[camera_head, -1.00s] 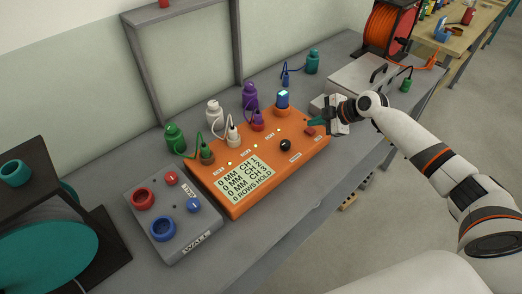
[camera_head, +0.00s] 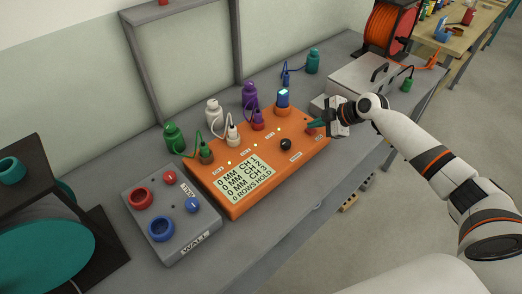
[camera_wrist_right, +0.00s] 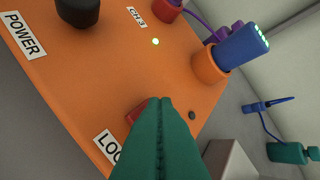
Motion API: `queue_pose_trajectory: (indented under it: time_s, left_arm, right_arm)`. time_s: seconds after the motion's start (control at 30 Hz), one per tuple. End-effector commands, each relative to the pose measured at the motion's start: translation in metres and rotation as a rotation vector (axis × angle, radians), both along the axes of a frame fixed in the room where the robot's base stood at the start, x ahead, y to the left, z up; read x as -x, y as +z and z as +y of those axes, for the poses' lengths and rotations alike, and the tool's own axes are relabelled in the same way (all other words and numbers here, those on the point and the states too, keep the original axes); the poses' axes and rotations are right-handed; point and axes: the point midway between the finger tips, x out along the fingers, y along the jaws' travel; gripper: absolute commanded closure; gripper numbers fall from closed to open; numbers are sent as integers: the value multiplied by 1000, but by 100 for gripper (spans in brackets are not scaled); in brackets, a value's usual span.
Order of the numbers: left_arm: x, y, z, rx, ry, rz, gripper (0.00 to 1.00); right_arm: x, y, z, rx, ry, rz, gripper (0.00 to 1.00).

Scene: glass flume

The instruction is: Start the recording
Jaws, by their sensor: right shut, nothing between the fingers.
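An orange logger box (camera_head: 240,200) sits on the grey bench. Its screen (camera_head: 240,178) shows 0 MM for CH 1, CH 2 and CH 3, and "0 ROWS HOLD". A red switch (camera_wrist_right: 137,110) beside a partly covered label starting "LO" (camera_wrist_right: 108,147) shows in the right wrist view. My right gripper (camera_head: 313,126) is at the box's right end, its teal fingers shut and empty. In the wrist view the fingertips (camera_wrist_right: 152,103) overlap the red switch and hide most of it. I cannot tell whether they touch it. My left gripper is not in view.
A black knob (camera_head: 286,144) near the POWER label (camera_wrist_right: 25,35) and a blue plug (camera_head: 282,98) stand on the box. Green, white and purple bottles with cables stand behind. A grey WALL box (camera_head: 180,240) is at left, a metal case (camera_head: 355,80) at right.

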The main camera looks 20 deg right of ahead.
Motion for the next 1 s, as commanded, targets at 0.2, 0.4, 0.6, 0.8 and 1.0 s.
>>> queue_pose_trajectory:
  time_s: [0.2, 0.4, 0.6, 0.8, 1.0]
  left_arm:
    - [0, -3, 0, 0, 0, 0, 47]
    - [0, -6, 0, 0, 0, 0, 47]
    - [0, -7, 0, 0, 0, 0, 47]
    - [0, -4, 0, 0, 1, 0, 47]
    - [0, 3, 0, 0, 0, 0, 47]
  right_arm:
    - [0, -3, 0, 0, 0, 0, 100]
    - [0, -6, 0, 0, 0, 0, 100]
    - [0, -7, 0, 0, 1, 1, 100]
    - [0, -3, 0, 0, 1, 1, 100]
    - [0, 8, 0, 1, -1, 0, 100]
